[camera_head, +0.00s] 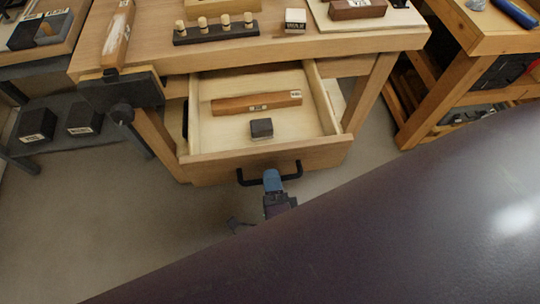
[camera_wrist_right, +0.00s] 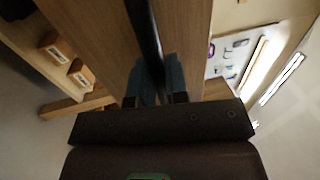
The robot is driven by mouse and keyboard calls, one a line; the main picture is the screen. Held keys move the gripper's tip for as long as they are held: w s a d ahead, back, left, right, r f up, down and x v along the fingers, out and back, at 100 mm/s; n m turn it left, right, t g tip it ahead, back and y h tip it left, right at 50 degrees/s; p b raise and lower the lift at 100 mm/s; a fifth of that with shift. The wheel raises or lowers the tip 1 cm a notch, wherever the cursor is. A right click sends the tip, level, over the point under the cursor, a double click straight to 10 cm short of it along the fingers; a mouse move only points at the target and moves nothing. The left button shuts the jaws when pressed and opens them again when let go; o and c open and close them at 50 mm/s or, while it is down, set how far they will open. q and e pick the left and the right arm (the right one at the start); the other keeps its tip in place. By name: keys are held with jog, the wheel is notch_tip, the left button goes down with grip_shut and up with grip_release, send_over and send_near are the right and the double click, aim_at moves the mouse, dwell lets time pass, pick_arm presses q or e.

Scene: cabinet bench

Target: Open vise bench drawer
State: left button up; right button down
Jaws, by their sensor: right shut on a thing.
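The wooden drawer (camera_head: 262,161) of the vise bench (camera_head: 155,57) stands pulled out toward me in the head view. Inside it lie a long wooden piece (camera_head: 257,103) with a label and a small dark block (camera_head: 262,128). A black bar handle (camera_head: 292,176) is on the drawer front. My right gripper (camera_head: 271,177) is at the middle of this handle. In the right wrist view its blue fingers (camera_wrist_right: 158,82) are shut on the dark handle bar (camera_wrist_right: 146,38). My left gripper is not in view.
The dark vise (camera_head: 120,91) juts out at the bench's front left corner. A rack of pegs (camera_head: 215,32) and a small labelled block (camera_head: 295,20) are on the bench top. Another wooden bench (camera_head: 462,80) stands at the right. Bare floor (camera_head: 120,220) lies in front.

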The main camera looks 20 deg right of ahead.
jog(key=shift+s, duration=0.1)
jog(key=c, duration=1.1)
grip_release()
jog(key=shift+c, duration=0.2)
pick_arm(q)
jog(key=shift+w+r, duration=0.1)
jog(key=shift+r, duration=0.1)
